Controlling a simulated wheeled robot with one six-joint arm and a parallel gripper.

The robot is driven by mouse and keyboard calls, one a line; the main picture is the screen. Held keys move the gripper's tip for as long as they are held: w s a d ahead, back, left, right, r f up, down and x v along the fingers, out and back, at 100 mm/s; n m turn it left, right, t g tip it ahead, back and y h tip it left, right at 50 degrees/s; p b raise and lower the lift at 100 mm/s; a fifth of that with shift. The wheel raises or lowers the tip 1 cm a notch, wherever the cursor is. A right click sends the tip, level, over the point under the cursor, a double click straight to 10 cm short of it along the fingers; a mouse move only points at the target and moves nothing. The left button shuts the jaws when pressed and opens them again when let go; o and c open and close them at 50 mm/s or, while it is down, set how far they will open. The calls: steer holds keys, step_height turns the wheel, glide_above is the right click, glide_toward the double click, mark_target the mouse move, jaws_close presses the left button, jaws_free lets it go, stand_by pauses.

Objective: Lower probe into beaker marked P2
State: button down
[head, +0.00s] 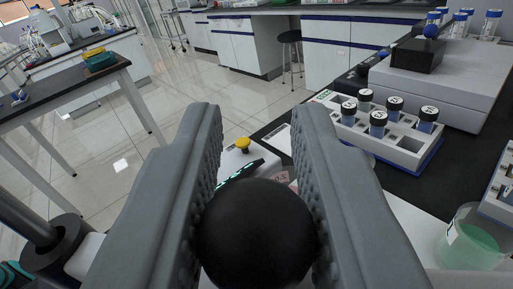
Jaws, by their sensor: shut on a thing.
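My gripper (258,140) fills the lower middle of the view, its two grey ribbed fingers shut on a round black knob (258,238). The knob seems to be the top of the probe; anything below it is hidden behind the knob and fingers. A clear beaker (470,240) with pale green liquid stands at the lower right, apart from my gripper. It has a white label at its left side, but no P2 mark can be read. No other beaker is clearly seen.
A white rack (395,140) with several black-capped vials stands on the dark bench right of my gripper. Behind it is a grey device (440,85). A yellow button (243,144) shows between the fingers. Tiled floor and another table (75,80) lie to the left.

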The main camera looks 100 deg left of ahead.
steer(key=shift+r, duration=0.1)
steer(key=c, duration=1.2)
jaws_free()
step_height(320, 180, up, 10)
steer(key=shift+o, duration=0.2)
